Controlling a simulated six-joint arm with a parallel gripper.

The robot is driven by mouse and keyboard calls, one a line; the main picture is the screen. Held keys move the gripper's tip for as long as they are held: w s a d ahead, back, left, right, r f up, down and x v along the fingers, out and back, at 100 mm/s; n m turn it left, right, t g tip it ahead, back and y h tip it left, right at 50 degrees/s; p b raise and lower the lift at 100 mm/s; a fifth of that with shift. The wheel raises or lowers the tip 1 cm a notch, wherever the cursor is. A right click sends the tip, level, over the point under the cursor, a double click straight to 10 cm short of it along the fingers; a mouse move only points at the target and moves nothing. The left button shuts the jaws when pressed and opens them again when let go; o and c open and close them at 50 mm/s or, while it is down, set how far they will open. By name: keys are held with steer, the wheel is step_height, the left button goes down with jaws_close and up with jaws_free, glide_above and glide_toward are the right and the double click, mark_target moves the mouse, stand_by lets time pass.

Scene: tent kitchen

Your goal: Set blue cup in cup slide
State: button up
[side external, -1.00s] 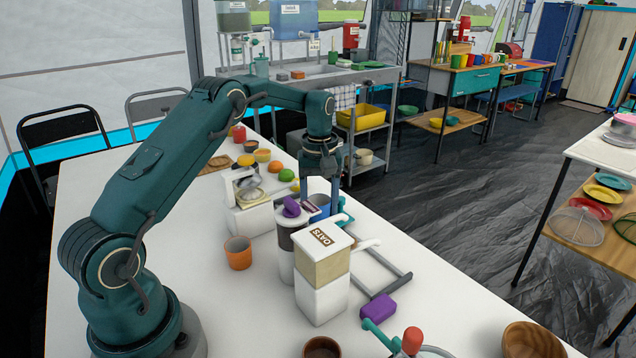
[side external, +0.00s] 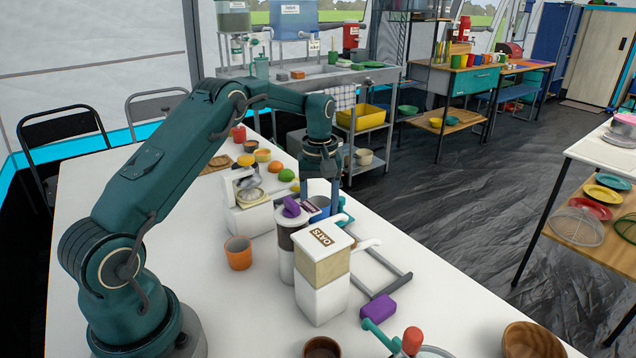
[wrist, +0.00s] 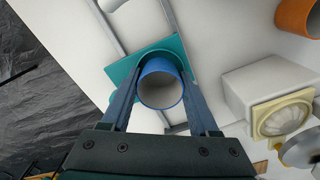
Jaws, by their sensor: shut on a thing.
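The blue cup (wrist: 160,85) is between the two fingers of my gripper (wrist: 162,92), which is shut on its outer sides. Its round open mouth faces the wrist camera. In the side view the cup (side external: 320,204) is partly hidden behind the dispensers, below my gripper (side external: 320,197). The cup slide has grey rails (side external: 378,270) and a teal plate (wrist: 122,74); the plate also shows in the side view (side external: 345,217). The cup overlaps the plate in the wrist view. I cannot tell whether its base rests on it.
The oats dispenser (side external: 322,275) and a purple-topped dispenser (side external: 285,245) stand close in front of the cup. A white appliance (side external: 248,218) is to the left, with an orange cup (side external: 238,253) nearby. A purple block (side external: 378,308) lies at the slide's near end.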

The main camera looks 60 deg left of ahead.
steer(key=shift+r, duration=0.15)
steer(key=shift+r, duration=0.65)
steer(key=shift+f, duration=0.5)
stand_by(1.4)
steer(key=shift+r, duration=0.35)
steer(key=shift+r, duration=0.2)
steer(key=shift+f, duration=0.8)
stand_by(0.6)
steer(key=o, duration=0.7)
